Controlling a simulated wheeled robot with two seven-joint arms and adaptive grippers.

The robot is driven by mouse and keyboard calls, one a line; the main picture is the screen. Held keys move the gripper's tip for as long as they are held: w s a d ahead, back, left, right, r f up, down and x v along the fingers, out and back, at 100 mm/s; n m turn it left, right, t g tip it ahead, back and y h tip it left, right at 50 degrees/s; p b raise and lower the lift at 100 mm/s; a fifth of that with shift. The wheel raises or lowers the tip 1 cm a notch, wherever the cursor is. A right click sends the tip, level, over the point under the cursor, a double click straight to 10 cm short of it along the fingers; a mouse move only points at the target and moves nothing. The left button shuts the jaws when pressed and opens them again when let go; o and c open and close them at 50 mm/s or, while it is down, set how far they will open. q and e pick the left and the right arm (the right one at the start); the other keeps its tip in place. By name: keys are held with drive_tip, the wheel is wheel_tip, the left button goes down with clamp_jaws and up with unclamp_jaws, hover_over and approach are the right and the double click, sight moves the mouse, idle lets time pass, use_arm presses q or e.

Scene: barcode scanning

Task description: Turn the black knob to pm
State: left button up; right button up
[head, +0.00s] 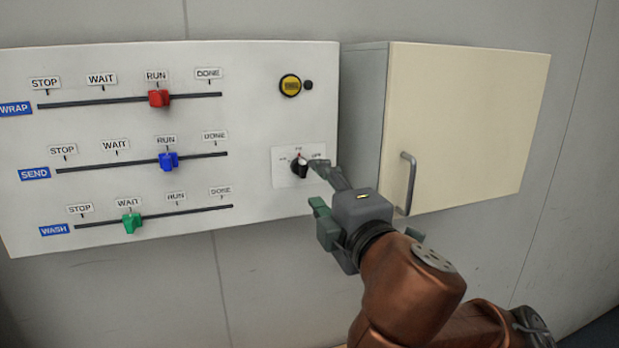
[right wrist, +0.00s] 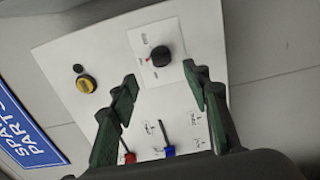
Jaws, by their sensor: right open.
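The black knob (head: 299,168) sits on a white plate on the wall panel. Small labels stand around it: one at its left, one above that seems to read PM, and one at its right that seems to read OFF. A small red mark shows just above the knob; its exact setting is too small to tell. My right gripper (head: 317,187) is open and empty, just right of and below the knob. In the right wrist view, the knob (right wrist: 161,56) shows beyond the gap between the open fingertips (right wrist: 160,76), apparently not gripped. My left gripper is out of view.
A yellow button (head: 290,85) is above the knob. Red (head: 158,98), blue (head: 169,161) and green (head: 131,223) sliders are on the panel's left. A cream cabinet (head: 465,120) with a grey handle (head: 408,183) juts out right of the panel, close to my right arm.

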drive_tip(key=v, duration=0.4)
drive_tip(key=shift+s+d, duration=0.15)
drive_tip(key=shift+s, duration=0.2)
